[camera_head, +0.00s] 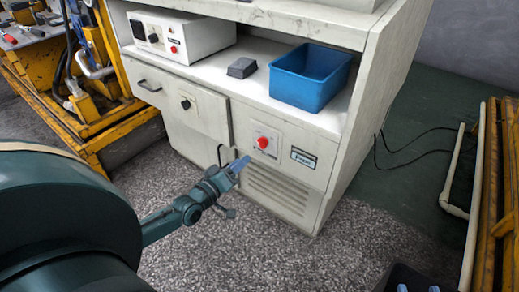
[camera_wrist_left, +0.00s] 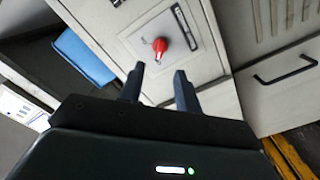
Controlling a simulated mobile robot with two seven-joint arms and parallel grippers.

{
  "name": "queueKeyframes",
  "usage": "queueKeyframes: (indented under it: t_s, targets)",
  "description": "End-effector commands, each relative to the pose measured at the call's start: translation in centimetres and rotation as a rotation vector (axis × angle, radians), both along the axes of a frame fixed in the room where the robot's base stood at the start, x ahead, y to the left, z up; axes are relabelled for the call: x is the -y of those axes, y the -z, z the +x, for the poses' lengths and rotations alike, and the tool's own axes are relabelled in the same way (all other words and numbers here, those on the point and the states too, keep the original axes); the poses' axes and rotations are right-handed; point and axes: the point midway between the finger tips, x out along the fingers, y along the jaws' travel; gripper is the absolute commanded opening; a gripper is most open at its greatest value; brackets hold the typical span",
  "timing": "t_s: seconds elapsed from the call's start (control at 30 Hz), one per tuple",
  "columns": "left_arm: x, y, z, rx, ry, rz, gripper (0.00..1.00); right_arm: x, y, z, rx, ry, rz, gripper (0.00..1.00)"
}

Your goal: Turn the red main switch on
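The red main switch (camera_head: 263,143) is a round red knob on a pale square plate on the cabinet's lower front. In the left wrist view the red knob (camera_wrist_left: 160,46) shows just beyond the gap between my fingertips. My left gripper (camera_head: 231,159) is open and empty, close in front of the switch and a little to its left in the head view. In the left wrist view its two dark fingers (camera_wrist_left: 157,75) are apart, and no contact with the knob shows. My right gripper (camera_head: 418,288) is partly cut off at the bottom edge, its two bluish tips apart.
A blue bin (camera_head: 309,78), a small dark grey block (camera_head: 242,67) and a white control box (camera_head: 184,35) stand on the cabinet shelf. A black knob (camera_head: 186,104) sits left of the switch. Yellow frames (camera_head: 486,195) stand at both sides. The floor in front is clear.

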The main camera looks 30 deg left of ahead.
Motion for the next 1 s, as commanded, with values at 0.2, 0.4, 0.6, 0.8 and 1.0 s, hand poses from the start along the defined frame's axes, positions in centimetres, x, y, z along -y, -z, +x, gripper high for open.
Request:
queueKeyframes:
  t_s: [0.2, 0.4, 0.6, 0.8, 1.0]
  targets:
    - [0.4, 0.2, 4.9, 0.003, 0.000, -0.001, 0.34, -0.5, 0.3, 0.1, 0.100, -0.022, 0.005, 0.36]
    - [0.7, 0.2, 8.0, 0.000, 0.000, -0.001, 0.34, -0.9, 0.1, -0.1, 0.178, -0.044, 0.013, 0.36]
    - [0.8, 0.1, 9.3, -0.001, 0.000, 0.000, 0.34, -1.1, -0.1, -0.2, 0.213, -0.055, 0.017, 0.36]
    - [0.8, 0.1, 9.4, -0.002, 0.001, 0.000, 0.34, -1.2, -0.2, -0.2, 0.218, -0.057, 0.018, 0.36]
    - [0.8, 0.1, 9.4, -0.002, 0.001, 0.000, 0.25, -1.2, -0.2, -0.2, 0.217, -0.057, 0.018, 0.36]
